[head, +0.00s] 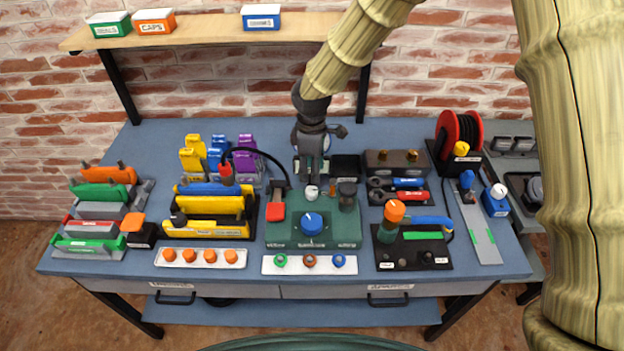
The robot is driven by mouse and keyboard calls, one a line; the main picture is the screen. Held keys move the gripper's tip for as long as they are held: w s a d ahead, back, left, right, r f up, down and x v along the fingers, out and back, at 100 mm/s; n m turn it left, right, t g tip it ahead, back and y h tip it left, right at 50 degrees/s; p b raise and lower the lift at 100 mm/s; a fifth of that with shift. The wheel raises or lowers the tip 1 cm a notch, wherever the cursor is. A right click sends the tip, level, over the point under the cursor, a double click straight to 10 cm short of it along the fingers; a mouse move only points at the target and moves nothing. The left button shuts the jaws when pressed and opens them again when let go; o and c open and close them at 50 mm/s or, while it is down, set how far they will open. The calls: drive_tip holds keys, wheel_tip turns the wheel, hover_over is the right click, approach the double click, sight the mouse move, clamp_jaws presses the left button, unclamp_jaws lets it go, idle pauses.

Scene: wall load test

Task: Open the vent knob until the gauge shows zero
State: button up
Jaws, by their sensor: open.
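A green test unit (345,225) stands in the middle of the bench. On its top are a large blue knob (312,224) with a white pointer line, a small white knob (312,192), a red block (276,212) at the left and a dark knob (347,194) at the right. I cannot tell which knob is the vent. My gripper (312,176) points down, open, just behind and above the white knob; contact cannot be judged. A round, gauge-like rim (298,136) shows behind my gripper, mostly hidden; its reading cannot be seen.
Coloured clamps and holders (215,205) crowd the left. A white tray of rings (310,265) lies in front. An orange-knobbed device (396,211) and a red reel (460,133) stand right. A black hose (262,153) arcs left of my gripper. A shelf (220,37) is above.

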wheel_tip(320, 180, up, 3)
drive_tip(key=shift+r, duration=0.15)
idle(0.5)
